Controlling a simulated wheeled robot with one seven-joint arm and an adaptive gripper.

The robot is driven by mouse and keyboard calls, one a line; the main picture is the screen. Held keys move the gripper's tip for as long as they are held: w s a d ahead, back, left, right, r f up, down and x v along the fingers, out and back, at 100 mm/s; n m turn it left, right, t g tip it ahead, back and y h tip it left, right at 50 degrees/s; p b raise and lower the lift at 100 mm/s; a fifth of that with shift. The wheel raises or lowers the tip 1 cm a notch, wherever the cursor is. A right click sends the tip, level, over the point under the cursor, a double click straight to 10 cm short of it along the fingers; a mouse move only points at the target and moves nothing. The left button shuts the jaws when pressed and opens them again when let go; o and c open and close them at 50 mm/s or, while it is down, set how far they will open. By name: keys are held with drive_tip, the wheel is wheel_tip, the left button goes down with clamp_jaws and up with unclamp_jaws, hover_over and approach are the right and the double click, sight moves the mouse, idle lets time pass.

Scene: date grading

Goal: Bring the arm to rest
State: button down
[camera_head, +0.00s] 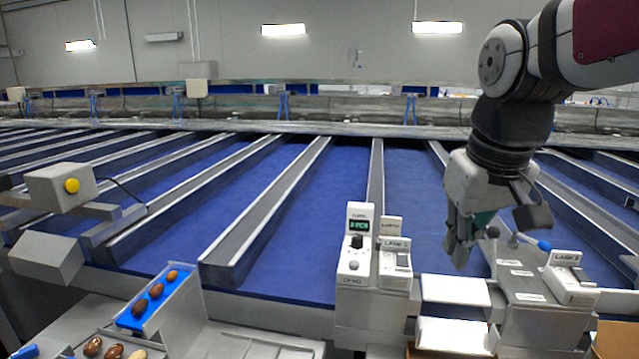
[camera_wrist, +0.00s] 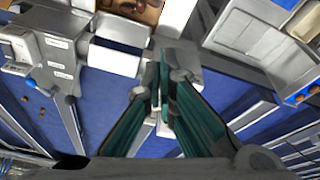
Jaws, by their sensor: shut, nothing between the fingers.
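My gripper (camera_head: 459,252) hangs from my arm at the right of the head view, fingers pointing down. It is in the air over the blue belt area (camera_head: 350,215), behind the white plates and control boxes. In the wrist view my gripper (camera_wrist: 163,75) shows its two green-lined fingers close together, with nothing held between them. My arm comes in from the upper right and bends down at the elbow.
A control box with a green display (camera_head: 358,250) stands left of my gripper, and a LANE 3 box (camera_head: 568,278) stands right. Several brown dates lie on a blue strip (camera_head: 183,291) at lower left. A grey box with a yellow button (camera_head: 60,188) is at left.

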drive_tip(key=s+f+t, duration=0.1)
drive_tip(key=s+f, duration=0.1)
drive_tip(key=s, duration=0.4)
drive_tip(key=s+f+m+t, duration=0.1)
drive_tip(key=s+f, duration=0.2)
drive_tip(key=s, duration=0.4)
drive_tip(key=shift+s+m, duration=0.3)
